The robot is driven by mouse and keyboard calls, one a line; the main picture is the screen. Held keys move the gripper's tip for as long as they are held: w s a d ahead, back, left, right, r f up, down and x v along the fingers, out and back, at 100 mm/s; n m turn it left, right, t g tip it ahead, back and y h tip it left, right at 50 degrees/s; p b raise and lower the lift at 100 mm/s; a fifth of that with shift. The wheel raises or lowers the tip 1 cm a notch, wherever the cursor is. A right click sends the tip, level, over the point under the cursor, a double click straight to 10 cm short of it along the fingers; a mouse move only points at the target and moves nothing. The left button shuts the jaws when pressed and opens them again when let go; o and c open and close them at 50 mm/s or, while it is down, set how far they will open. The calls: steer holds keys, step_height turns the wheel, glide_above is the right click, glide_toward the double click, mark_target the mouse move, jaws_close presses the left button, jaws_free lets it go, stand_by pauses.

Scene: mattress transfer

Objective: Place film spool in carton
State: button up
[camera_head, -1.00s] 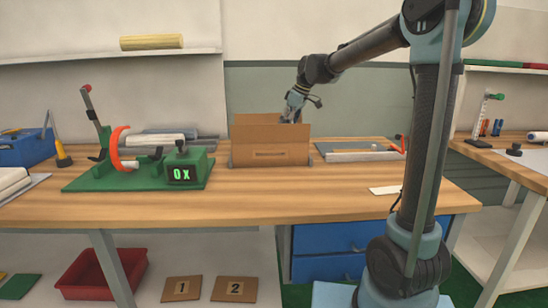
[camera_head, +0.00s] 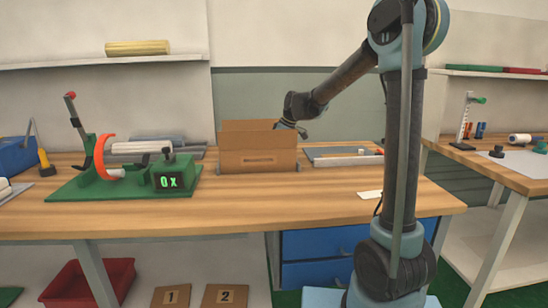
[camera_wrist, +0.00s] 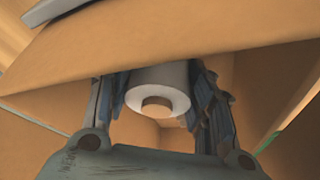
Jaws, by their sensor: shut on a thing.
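The film spool (camera_wrist: 158,80) is a white roll with a brown core, seen end-on in the wrist view. My gripper (camera_wrist: 157,95) is shut on it, with one finger on each side. Brown cardboard walls of the open carton (camera_wrist: 75,70) surround the spool and fingers; a flap crosses above. I cannot tell whether the spool touches the bottom. In the head view the carton (camera_head: 258,161) stands upright on the wooden bench. My wrist reaches down behind its front wall, which hides the spool and fingertips.
A green winding fixture (camera_head: 130,182) with a white roll and a "0 x" display stands left of the carton. A grey tray (camera_head: 340,160) lies to its right. A white card (camera_head: 370,195) lies near the front. The bench in front of the carton is clear.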

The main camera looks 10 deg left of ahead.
steer(key=o, duration=1.2)
steer(key=v, duration=1.2)
steer(key=shift+s, duration=0.1)
